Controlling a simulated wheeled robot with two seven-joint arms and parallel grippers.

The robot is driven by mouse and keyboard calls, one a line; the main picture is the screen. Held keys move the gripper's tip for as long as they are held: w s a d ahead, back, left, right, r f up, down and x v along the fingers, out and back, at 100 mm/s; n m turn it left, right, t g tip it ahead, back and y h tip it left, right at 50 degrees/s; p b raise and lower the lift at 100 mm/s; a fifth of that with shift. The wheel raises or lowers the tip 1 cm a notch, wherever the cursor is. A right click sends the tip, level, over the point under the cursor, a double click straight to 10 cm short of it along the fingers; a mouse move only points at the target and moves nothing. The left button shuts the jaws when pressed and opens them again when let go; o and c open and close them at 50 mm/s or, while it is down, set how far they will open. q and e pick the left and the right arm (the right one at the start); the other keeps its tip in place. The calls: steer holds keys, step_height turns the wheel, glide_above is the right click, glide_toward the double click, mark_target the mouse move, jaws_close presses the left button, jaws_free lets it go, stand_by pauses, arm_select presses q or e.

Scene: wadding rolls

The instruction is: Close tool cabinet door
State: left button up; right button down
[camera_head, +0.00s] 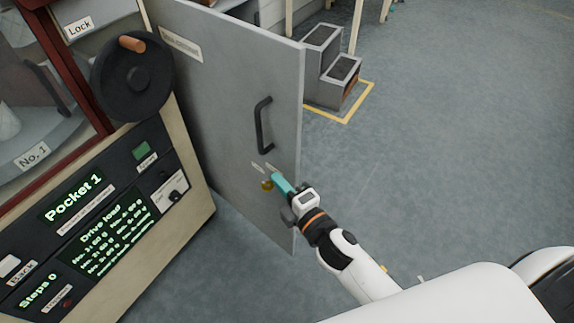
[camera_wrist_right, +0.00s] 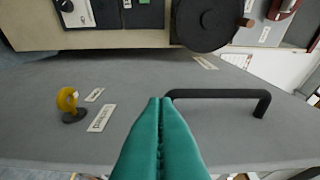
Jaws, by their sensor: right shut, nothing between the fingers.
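The tool cabinet door (camera_head: 225,95) is a tall grey panel standing open, its outer face toward me, with a black bar handle (camera_head: 261,126). A yellow key or knob (camera_head: 267,185) and small labels sit below the handle. My right gripper (camera_head: 274,177) is shut and empty, its teal fingertips at the door face just below the handle. In the right wrist view the teal fingers (camera_wrist_right: 161,103) overlap one end of the black handle (camera_wrist_right: 222,94); I cannot tell whether they touch it or the door. The yellow key (camera_wrist_right: 68,100) is left of the fingers there. My left gripper is not in view.
A machine with a control panel (camera_head: 98,223) and a black handwheel (camera_head: 132,77) stands left of the door. Grey steps (camera_head: 327,66) stand behind the door inside yellow floor tape. The floor (camera_head: 450,150) to the right is clear.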

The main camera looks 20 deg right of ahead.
mark_target(287, 166)
steer(key=w+d, duration=0.1)
steer(key=w, duration=0.1)
steer(key=w+d, duration=0.2)
steer(key=shift+w, duration=0.1)
stand_by(0.4)
